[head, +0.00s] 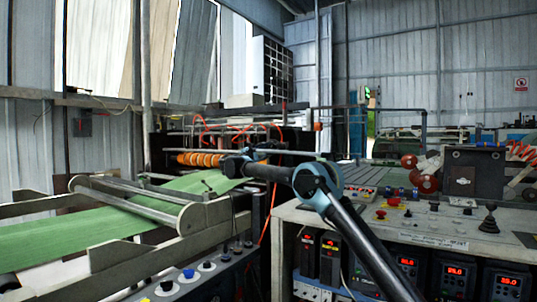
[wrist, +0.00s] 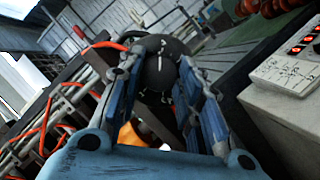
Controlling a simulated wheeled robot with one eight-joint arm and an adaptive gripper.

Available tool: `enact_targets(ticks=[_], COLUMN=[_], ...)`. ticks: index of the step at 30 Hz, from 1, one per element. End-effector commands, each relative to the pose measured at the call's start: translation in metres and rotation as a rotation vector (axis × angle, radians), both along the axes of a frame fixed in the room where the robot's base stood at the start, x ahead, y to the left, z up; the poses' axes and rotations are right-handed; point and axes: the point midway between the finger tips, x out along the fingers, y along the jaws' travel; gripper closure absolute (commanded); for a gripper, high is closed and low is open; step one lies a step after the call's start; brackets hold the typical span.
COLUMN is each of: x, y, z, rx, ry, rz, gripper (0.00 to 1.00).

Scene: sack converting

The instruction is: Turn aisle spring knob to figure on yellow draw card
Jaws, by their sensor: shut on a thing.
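In the wrist view a dark round knob (wrist: 160,68) with a pale pointer line and light marks around it sits between the fingers of my gripper (wrist: 161,88). The fingers are shut on the knob from both sides. In the head view my gripper (head: 235,165) is at the end of the outstretched arm, by the machine past the green sheet. The knob is too small or hidden there. I cannot make out a yellow draw card in either view, and the figures around the knob are not readable.
A green sheet (head: 75,238) runs under metal rollers at left. Orange rollers (head: 200,159) and red hoses stand behind the gripper. A control console (head: 400,222) with buttons and red displays is at right. In the wrist view, red hoses (wrist: 60,95) lie left of the fingers.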

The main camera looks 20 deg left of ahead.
Motion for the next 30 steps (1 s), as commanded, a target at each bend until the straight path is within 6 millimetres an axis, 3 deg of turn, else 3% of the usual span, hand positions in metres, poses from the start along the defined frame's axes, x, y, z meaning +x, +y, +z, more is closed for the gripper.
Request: enact_targets(ticks=[9, 25, 26, 27, 30], x=[0.0001, 0.0005, 0.0004, 0.0004, 0.0005], y=[-0.0003, -0.0011, -0.0012, -0.0012, -0.0008], z=[-0.0006, -0.0012, -0.0012, -0.0012, -0.0008], rx=[0.117, 0.138, 0.138, 0.137, 0.137], ry=[-0.025, -0.030, -0.030, -0.030, -0.031], rz=[-0.003, -0.006, -0.006, -0.005, -0.004], gripper=[0.91, 0.91, 0.60, 0.51, 0.47])
